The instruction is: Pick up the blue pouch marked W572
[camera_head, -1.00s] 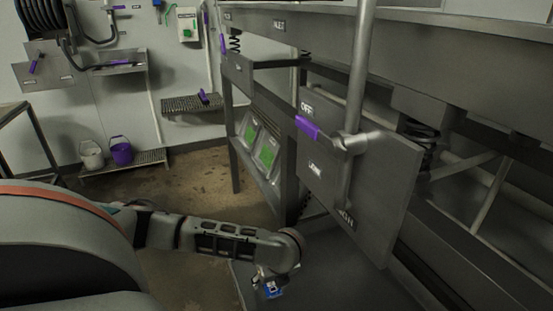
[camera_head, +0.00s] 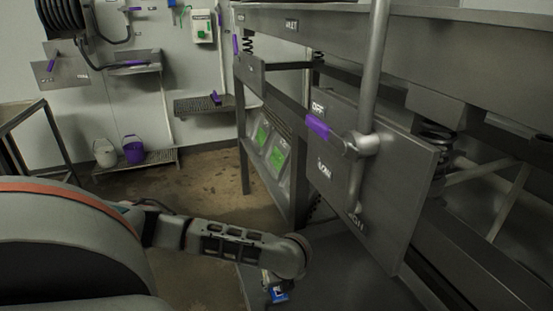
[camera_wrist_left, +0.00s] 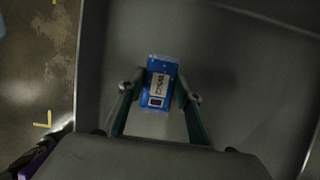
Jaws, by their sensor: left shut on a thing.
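The blue pouch (camera_wrist_left: 161,82) is between the two fingertips of my left gripper (camera_wrist_left: 160,92) in the left wrist view. It carries a white label with dark marking, too blurred to read surely. My left gripper is shut on it, with a finger against each side. In the head view the pouch (camera_head: 278,294) shows small and blue just below the end of my left arm, over a grey metal surface (camera_head: 345,265). The left gripper's fingers (camera_head: 270,280) are mostly hidden there by the wrist. My right gripper is in neither view.
A grey panel (camera_head: 400,200) with a purple-gripped lever (camera_head: 317,126) stands right of my left arm. A white bucket (camera_head: 105,153) and a purple bucket (camera_head: 133,150) stand at the far wall. Open floor lies between.

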